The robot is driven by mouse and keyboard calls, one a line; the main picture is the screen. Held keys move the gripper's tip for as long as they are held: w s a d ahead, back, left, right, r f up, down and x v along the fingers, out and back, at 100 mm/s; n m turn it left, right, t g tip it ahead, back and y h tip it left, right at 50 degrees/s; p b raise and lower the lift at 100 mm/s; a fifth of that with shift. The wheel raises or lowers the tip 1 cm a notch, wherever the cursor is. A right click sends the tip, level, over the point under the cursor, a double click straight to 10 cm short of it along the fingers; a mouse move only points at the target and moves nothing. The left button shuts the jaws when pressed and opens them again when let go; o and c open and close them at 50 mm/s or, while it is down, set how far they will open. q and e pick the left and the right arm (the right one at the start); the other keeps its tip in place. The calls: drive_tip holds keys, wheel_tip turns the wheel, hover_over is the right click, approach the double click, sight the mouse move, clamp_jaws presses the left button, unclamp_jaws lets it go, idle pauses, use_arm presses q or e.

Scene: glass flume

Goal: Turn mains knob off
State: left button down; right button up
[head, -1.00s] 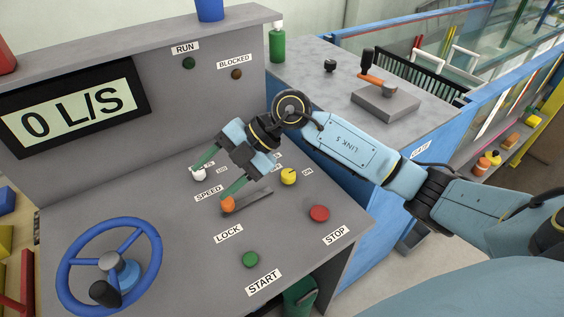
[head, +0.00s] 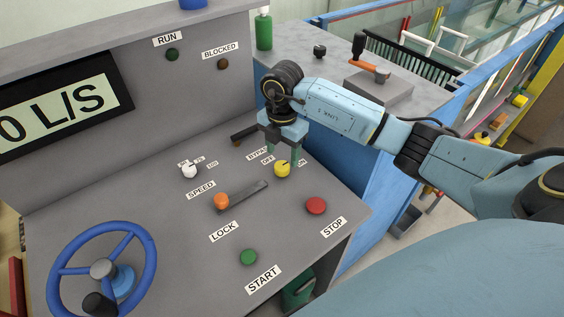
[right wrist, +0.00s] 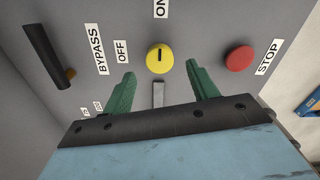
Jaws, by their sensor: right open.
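The yellow round knob (head: 282,169) sits on the sloping grey panel between the OFF and ON labels. In the right wrist view the knob (right wrist: 160,60) has a short black mark on the side facing the ON label (right wrist: 161,8). The OFF label (right wrist: 121,52) lies to its left. My right gripper (head: 281,156) points down at the knob, its green fingers open. In the right wrist view the fingers (right wrist: 163,76) stand apart on either side of the line to the knob, with nothing between them. My left gripper is not in view.
A red STOP button (head: 316,206) lies close to the knob. The orange-tipped LOCK lever (head: 221,201), white SPEED knob (head: 189,170) and dark BYPASS lever (right wrist: 46,54) are nearby. A green START button (head: 248,257) and blue handwheel (head: 148,250) are nearer me.

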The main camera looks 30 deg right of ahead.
sight(282, 166)
drive_tip(key=shift+f, duration=2.35)
drive_tip(key=c, duration=1)
